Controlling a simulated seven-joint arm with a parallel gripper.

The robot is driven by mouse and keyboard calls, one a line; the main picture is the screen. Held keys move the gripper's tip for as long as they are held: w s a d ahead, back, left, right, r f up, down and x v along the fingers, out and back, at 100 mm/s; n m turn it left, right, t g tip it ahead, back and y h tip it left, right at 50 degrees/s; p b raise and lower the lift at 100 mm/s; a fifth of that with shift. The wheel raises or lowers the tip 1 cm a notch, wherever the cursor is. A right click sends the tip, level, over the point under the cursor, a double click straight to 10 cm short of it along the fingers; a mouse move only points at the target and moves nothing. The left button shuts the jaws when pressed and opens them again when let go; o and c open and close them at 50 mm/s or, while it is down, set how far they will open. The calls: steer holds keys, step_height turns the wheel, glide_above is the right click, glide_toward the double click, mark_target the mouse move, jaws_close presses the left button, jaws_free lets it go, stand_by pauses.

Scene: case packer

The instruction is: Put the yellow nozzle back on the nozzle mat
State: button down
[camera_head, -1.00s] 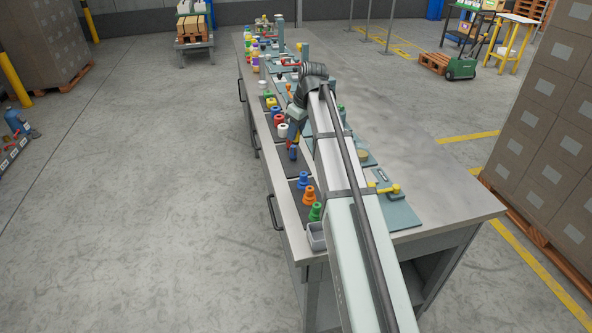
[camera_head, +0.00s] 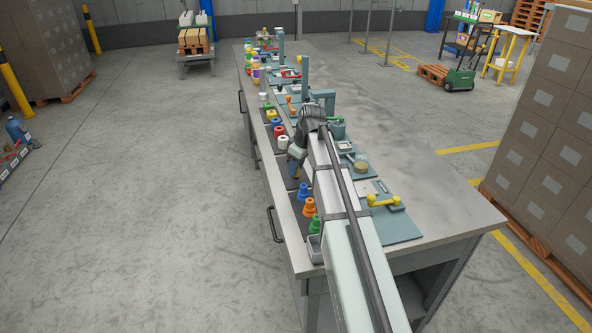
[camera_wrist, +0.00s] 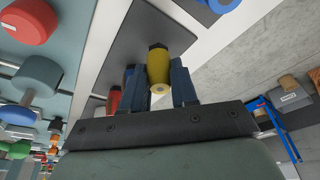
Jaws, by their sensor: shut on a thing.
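My gripper (camera_wrist: 157,78) is shut on the yellow nozzle (camera_wrist: 159,68), which sits between its two dark fingers in the wrist view. In the head view my gripper (camera_head: 295,170) is over the left side of the bench, just beyond the standing nozzles, and the yellow nozzle cannot be made out. The dark nozzle mat (camera_head: 296,202) carries a blue nozzle (camera_head: 302,190), an orange nozzle (camera_head: 309,206) and a green nozzle (camera_head: 314,221). In the wrist view the mat (camera_wrist: 128,38) lies behind the held nozzle; a finger partly hides the blue nozzle. Contact between the yellow nozzle and mat cannot be told.
A small grey bin (camera_head: 315,249) stands at the near end of the nozzle row. White, red and blue spools (camera_head: 278,130) stand farther along. A yellow-handled tool (camera_head: 383,201) lies right of my arm. The bench's right side (camera_head: 430,190) is clear.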

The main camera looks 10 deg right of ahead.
steer(key=shift+f, duration=0.65)
steer(key=shift+f, duration=0.15)
steer(key=c, duration=0.9)
jaws_free()
steer(key=shift+o, duration=0.2)
steer(key=v, duration=1.2)
steer(key=shift+a, duration=0.1)
